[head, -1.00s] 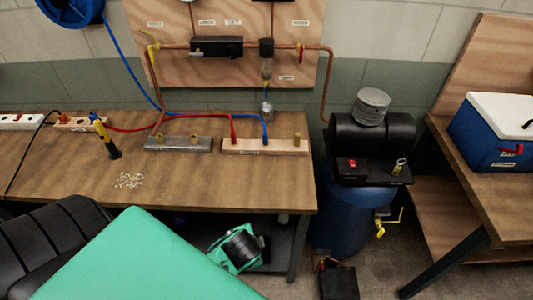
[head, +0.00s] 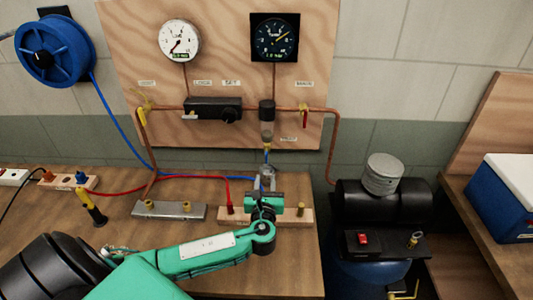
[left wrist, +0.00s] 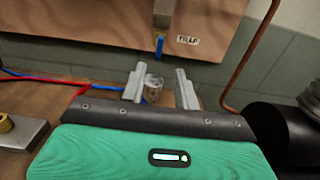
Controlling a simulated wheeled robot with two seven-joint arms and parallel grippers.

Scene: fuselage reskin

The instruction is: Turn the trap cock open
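The trap (head: 267,121) hangs on the copper pipe on the wooden wall panel. Its cock, a small blue lever (head: 267,153), points down below the bowl. In the left wrist view the blue lever (left wrist: 159,47) hangs left of the TRAP label (left wrist: 188,40). My left gripper (head: 267,184) is over the back of the bench, below the cock and apart from it. In the left wrist view its fingers (left wrist: 160,84) are spread, with a small clear cup (left wrist: 153,90) showing between them; I cannot tell contact with it. My right gripper is not in view.
Two gauges (head: 180,41) and a black regulator (head: 213,109) are on the panel (head: 235,76). A red-handled valve (head: 305,117) sits right of the trap. Red and blue hoses run across the bench (head: 290,260). A black compressor (head: 380,205) stands at the right.

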